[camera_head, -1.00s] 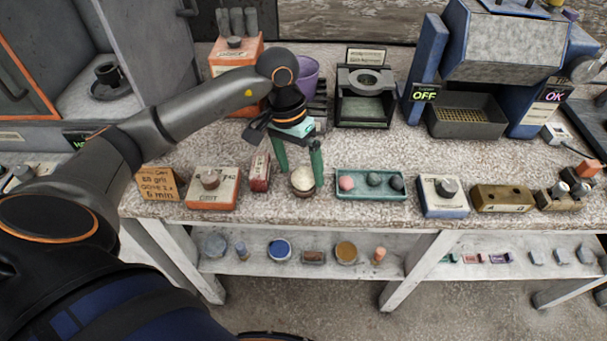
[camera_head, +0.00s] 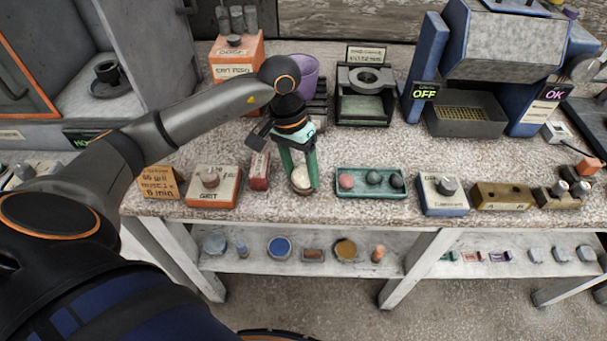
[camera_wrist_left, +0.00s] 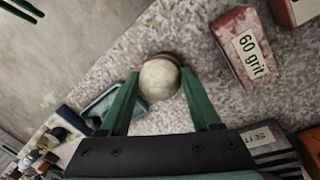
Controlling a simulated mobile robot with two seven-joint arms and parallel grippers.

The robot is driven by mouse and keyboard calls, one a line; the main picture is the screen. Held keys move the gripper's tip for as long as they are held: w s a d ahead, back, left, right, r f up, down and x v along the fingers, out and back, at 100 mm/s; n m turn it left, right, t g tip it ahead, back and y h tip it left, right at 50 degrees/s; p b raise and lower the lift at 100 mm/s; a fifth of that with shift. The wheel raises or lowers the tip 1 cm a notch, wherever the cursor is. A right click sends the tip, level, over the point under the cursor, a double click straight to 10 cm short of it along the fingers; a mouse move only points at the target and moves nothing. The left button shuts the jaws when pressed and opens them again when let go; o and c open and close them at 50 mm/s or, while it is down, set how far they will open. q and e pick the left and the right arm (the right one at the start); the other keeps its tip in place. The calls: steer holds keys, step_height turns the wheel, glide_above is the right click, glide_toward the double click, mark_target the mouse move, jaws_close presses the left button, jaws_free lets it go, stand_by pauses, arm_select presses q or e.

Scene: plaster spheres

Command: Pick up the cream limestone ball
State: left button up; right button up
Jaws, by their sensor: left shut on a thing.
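The cream limestone ball (camera_head: 301,177) is near the front edge of the speckled bench, between the green fingers of my left gripper (camera_head: 301,182). In the left wrist view the pale, mottled ball (camera_wrist_left: 160,79) sits between the fingertips (camera_wrist_left: 160,85), with a brownish rim showing behind it. My left gripper is shut on the ball, one finger at each side. The fingers hide part of it in the head view. I cannot tell whether it is clear of what lies under it. My right gripper is not in view.
A teal tray (camera_head: 372,195) with several balls lies just right of the gripper. A red block (camera_head: 260,171) labelled 60 grit and an orange-and-white grit box (camera_head: 213,187) stand to the left. A purple cup (camera_head: 307,72) is behind. A lower shelf (camera_head: 225,264) holds small items.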

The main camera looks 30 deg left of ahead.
arm_select(q)
jaws_close()
steer(key=shift+r, duration=0.15)
steer(key=shift+r, duration=0.2)
step_height(320, 180, up, 2)
steer(key=shift+w+r+b, duration=0.1)
steer(key=shift+b, duration=0.3)
steer(key=s+a+r+b, duration=0.1)
steer(key=s+r+b, duration=0.1)
steer(key=s+r, duration=0.8)
steer(key=shift+s+a, duration=0.15)
steer(key=shift+s, duration=1.95)
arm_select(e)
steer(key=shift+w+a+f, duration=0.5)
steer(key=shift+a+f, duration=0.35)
arm_select(q)
steer(key=shift+r, duration=0.1)
